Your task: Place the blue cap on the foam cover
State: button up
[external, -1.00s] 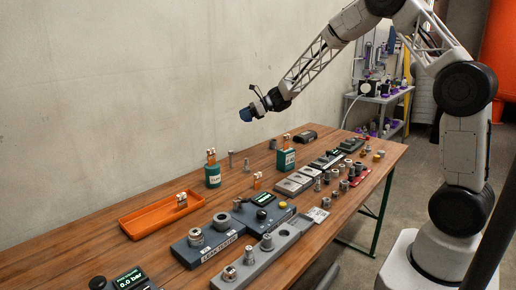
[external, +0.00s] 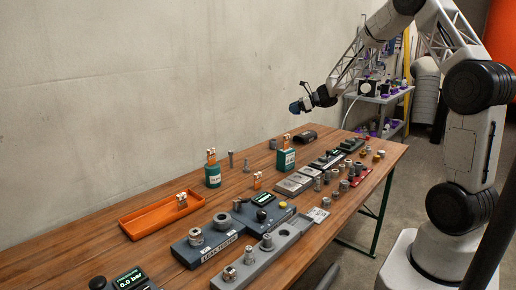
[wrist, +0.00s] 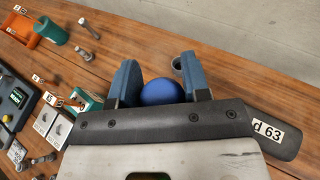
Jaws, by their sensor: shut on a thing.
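My gripper (external: 297,106) is in the air above the far part of the table. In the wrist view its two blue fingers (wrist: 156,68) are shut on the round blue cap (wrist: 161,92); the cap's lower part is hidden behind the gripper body. In the external view the cap cannot be told apart from the blue fingers. A dark block marked "d 63" (wrist: 277,137) lies on the table, partly hidden by the gripper; it may be the dark block in the external view (external: 306,136). I cannot tell whether it is the foam cover.
Green containers (external: 213,175), an orange tray (external: 150,214), a blue-grey leak tester (external: 212,240) and a grey fitting rack (external: 268,254) stand on the wooden table (external: 110,247). Several metal fittings stand along the front. The table strip by the wall is mostly clear.

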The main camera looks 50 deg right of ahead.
jog(key=s+d+m+t+h, duration=0.1)
jog(key=s+d+m+h, duration=0.1)
jog(key=s+d, duration=0.8)
notch_tip(320, 180, down, 12)
jog(key=w+d, duration=0.1)
jog(key=d, duration=0.1)
jog(key=shift+w+d+r, duration=0.15)
jog(key=shift+w, duration=0.15)
jog(key=shift+w, duration=0.1)
send_over(305, 136)
jog(key=w+d, duration=0.4)
jog(key=shift+s+a+f, duration=0.15)
jog(key=shift+a+f, duration=0.05)
jog(key=shift+f, duration=0.55)
jog(key=shift+f, duration=1.75)
jog(key=shift+f, duration=0.2)
